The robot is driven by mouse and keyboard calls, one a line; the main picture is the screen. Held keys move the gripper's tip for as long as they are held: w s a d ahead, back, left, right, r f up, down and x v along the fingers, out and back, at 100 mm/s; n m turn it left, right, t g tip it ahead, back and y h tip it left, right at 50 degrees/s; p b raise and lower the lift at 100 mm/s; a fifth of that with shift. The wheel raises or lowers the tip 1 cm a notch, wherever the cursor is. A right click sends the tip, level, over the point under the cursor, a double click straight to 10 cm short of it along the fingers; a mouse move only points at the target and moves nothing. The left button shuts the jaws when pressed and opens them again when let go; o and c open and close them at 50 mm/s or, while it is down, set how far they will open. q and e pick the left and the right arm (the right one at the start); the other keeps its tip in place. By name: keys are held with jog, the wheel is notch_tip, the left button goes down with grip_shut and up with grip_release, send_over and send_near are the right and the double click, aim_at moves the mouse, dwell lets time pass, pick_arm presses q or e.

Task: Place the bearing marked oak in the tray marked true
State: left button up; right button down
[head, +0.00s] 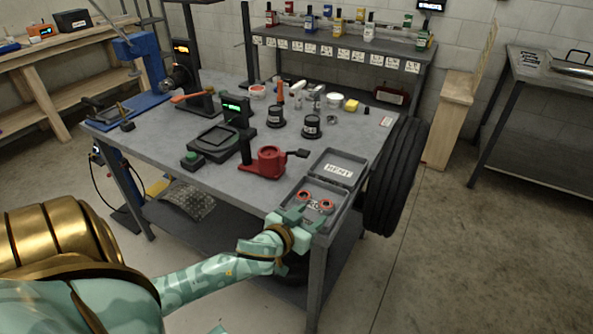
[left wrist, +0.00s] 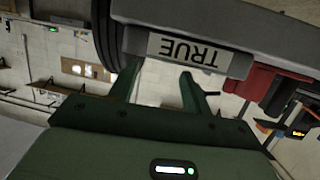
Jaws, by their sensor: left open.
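A grey tray (head: 345,212) sits at the near right corner of the workbench, and two orange-red rings, likely bearings (head: 303,197), lie in it; their markings are too small to read. In the left wrist view, a label reading TRUE, upside down, is on the edge of a grey tray (left wrist: 130,38). Behind the near tray is a grey panel or tray with a label reading BENT (head: 338,170). My left gripper (head: 304,219) is open at the near edge of the tray, and its fingers show empty in the left wrist view (left wrist: 160,88). My right gripper is out of view.
A red tool (head: 267,163) stands left of the tray. Two dark labelled pots (head: 312,127) and a black fixture (head: 215,142) stand farther back. A tyre (head: 397,176) is against the bench's right end. Bare bench top (head: 215,182) lies at the front left.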

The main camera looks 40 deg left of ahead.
pick_arm(q)
jog(key=a+p+v, duration=0.1)
jog(key=v, duration=0.5)
jog(key=s+d+f+m+g, duration=0.1)
jog(key=s+f+g, duration=0.2)
jog(key=s+f, duration=0.75)
jog(key=s+f+m+g, duration=0.1)
jog(key=s+f+g, duration=0.25)
jog(key=f, duration=1.35)
jog(key=s+d+f+m+g, duration=0.1)
jog(key=s+d+f+g, duration=0.1)
jog(key=s, duration=0.7)
jog(key=s+d+f+m+g+h, duration=0.1)
jog(key=s+d+f+g, duration=0.2)
jog(key=s+f, duration=0.4)
jog(key=s+d+f+m+g, duration=0.1)
jog(key=s+f, duration=0.4)
jog(key=s, duration=0.5)
jog(key=d+g, duration=0.1)
jog(key=d, duration=0.1)
jog(key=shift+s+d+f+h, duration=0.2)
jog(key=shift+s+d+h, duration=0.15)
jog(key=shift+d+h, duration=0.05)
jog(key=shift+g, duration=0.25)
